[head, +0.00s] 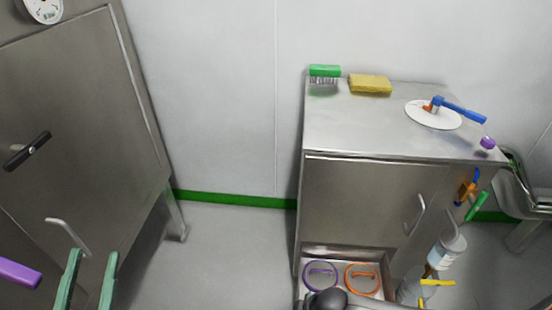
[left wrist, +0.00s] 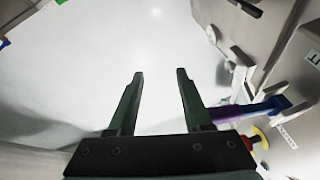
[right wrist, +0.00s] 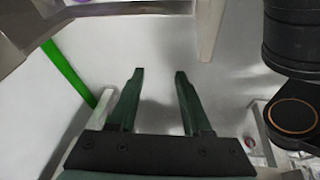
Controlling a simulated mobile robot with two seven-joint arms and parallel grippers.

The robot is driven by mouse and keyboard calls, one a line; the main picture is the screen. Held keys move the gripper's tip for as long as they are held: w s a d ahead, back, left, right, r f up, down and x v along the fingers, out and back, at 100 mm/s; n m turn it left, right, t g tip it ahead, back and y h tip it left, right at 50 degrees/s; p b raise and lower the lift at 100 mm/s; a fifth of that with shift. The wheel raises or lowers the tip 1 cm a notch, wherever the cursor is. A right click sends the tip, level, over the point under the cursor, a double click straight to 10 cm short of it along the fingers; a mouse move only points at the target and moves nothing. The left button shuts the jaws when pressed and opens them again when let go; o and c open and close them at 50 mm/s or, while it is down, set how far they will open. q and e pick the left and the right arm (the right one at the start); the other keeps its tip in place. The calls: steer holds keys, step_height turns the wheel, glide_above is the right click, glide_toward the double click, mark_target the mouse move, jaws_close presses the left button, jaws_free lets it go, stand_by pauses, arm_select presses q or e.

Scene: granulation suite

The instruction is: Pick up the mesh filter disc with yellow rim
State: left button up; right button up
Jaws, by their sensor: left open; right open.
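Two ringed discs lie in a tray (head: 298,290) low at the front of the steel cabinet: one with a purple rim (head: 308,276) and one with an orange rim (head: 361,278). Dark parts cover the tray's near edge, so some of its contents may be hidden. My left gripper (head: 92,262) is open and empty at the lower left, well away from the tray; its fingers also show in the left wrist view (left wrist: 161,72). My right gripper (right wrist: 160,72) is open and empty over pale floor.
The steel cabinet (head: 360,190) carries a green brush (head: 325,71), a yellow sponge (head: 370,84) and a white disc (head: 424,117) with a blue-handled tool (head: 462,110). A bottle (head: 446,252) is right of the tray. Floor (head: 230,250) between the cabinets is clear.

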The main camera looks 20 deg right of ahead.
arm_select(q)
steer(key=s+d+r+m+t+h+b, duration=0.1)
steer(key=s+r+m+h+b, duration=0.1)
steer(key=s+m+h+b, duration=0.4)
arm_select(e)
steer(key=w+d+f+h+b, duration=0.1)
steer(key=d+f, duration=0.2)
steer(key=f, duration=0.2)
steer(key=d+f+n+g+h+b, duration=0.1)
steer(key=d+f+b, duration=0.1)
steer(key=d+f, duration=0.2)
steer(key=w+d+f+h+b, duration=0.1)
steer(key=d+f+b, duration=0.1)
steer(key=d+f, duration=0.2)
steer(key=shift+x, duration=1.55)
steer(key=b+x, duration=0.4)
steer(key=x, duration=0.1)
arm_select(q)
step_height(320, 180, down, 9)
steer(key=d+n, duration=0.1)
steer(key=shift+w+d+r, duration=0.15)
steer(key=shift+w, duration=0.1)
arm_select(e)
steer(key=shift+r, duration=0.1)
steer(key=shift+c, duration=0.4)
jaws_close()
